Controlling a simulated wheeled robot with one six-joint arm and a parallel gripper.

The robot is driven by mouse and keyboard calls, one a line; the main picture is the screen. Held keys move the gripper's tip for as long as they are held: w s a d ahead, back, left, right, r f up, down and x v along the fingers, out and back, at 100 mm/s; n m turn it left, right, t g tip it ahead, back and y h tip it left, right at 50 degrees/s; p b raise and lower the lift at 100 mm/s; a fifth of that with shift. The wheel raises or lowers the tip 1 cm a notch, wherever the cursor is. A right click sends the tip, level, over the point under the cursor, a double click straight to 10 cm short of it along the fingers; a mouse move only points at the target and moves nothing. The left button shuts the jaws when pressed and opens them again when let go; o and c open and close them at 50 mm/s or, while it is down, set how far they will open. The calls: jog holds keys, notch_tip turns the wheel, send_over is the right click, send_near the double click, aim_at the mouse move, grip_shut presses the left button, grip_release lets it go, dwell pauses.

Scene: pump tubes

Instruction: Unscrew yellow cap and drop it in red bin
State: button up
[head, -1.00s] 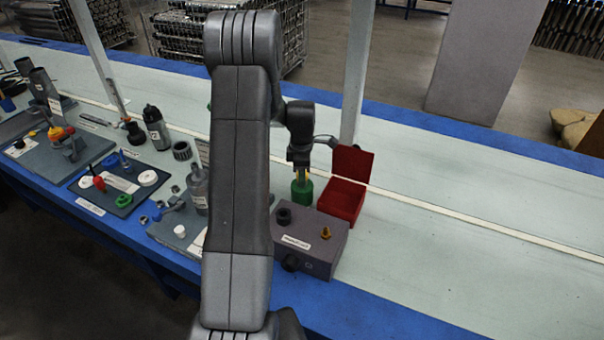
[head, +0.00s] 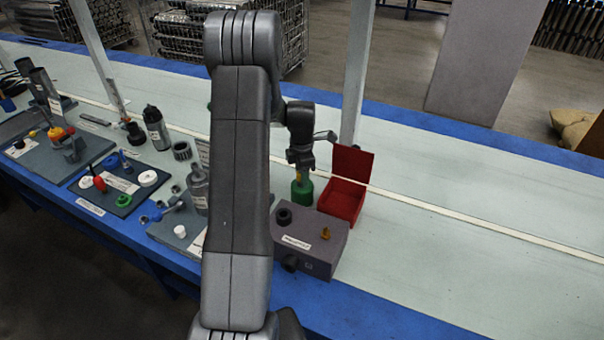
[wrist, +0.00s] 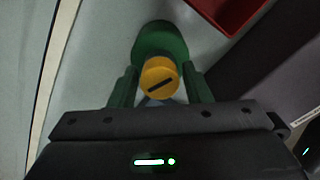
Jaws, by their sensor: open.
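The yellow cap (wrist: 160,77), with a dark slot across its top, sits on the green bottle (wrist: 158,40) in the wrist view. In the head view the green bottle (head: 302,193) stands upright on the bench behind the grey box. My gripper (head: 301,172) is above it, pointing down. In the wrist view my gripper (wrist: 161,86) is open, with one finger on each side of the cap. Whether the fingers touch the cap is unclear. The red bin (head: 343,200) stands open just right of the bottle; its corner shows in the wrist view (wrist: 226,12).
A grey box (head: 315,250) with a black ring and a small yellow-orange knob (head: 326,233) stands in front of the bottle and bin. Boards with bottles and small parts lie to the left. A pale post (head: 356,80) rises behind the bin. The bench at right is clear.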

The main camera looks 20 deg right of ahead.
jog(key=shift+f, duration=0.35)
jog(key=m, duration=0.9)
jog(key=shift+m, duration=0.3)
jog(key=m, duration=0.8)
jog(key=shift+m, duration=0.4)
jog(key=shift+c, duration=0.2)
jog(key=c, duration=0.8)
